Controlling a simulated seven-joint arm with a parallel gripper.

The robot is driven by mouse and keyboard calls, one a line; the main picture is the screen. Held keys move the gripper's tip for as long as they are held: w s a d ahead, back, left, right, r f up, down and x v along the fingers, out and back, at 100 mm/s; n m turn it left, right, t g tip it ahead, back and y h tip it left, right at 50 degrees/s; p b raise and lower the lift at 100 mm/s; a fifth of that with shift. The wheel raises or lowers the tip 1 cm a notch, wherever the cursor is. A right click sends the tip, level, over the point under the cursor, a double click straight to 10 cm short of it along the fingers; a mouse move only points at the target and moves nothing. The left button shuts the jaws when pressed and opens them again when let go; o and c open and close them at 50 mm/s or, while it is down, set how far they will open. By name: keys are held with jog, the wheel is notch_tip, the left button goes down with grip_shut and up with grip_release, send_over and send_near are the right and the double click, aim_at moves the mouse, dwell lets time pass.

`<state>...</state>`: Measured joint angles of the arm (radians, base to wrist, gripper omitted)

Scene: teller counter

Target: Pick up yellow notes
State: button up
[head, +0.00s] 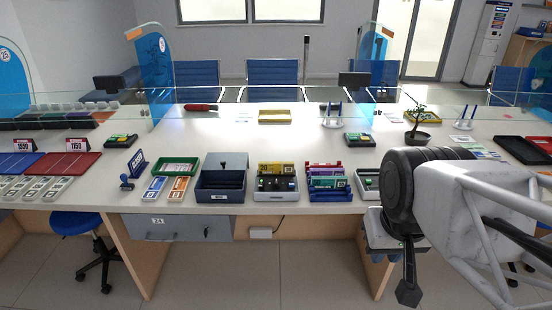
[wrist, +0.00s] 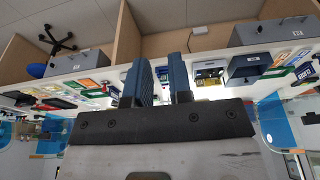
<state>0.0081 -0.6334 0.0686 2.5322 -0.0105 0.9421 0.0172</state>
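A yellow bundle that looks like the yellow notes (head: 276,168) stands at the back of a grey tray (head: 277,196) on the counter, in the middle of the head view. Green and dark pieces sit in front of it. In the wrist view, which is upside down, a small yellow strip (wrist: 208,71) shows beyond and right of the fingers; it may be the same bundle. My gripper (wrist: 160,67) is open, with a clear gap and nothing between its fingers. In the head view my arm is at the right, in front of the counter edge, away from the yellow bundle.
A dark blue box (head: 222,198) stands left of the grey tray, and a rack of purple, red and blue bundles (head: 327,182) stands right. Further left is a green tray (head: 175,167). A potted plant (head: 416,120) and glass screens stand behind.

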jog(key=o, duration=0.5)
jog(key=w+a+r+n+y, duration=0.1)
jog(key=w+r+n, duration=0.15)
jog(key=w, duration=0.65)
jog(key=w+a+r+n, duration=0.1)
jog(key=w+a+n, duration=0.15)
jog(key=w, duration=0.65)
jog(key=n+g+y, duration=0.3)
jog(key=n+y, duration=0.1)
jog(key=n, duration=0.9)
send_over(284, 163)
notch_tip(284, 163, down, 23)
jog(key=shift+s+r, duration=0.1)
jog(key=shift+r, duration=0.1)
jog(key=shift+w+a+f, duration=0.1)
jog(key=shift+w+f, duration=0.3)
jog(key=shift+f, duration=0.05)
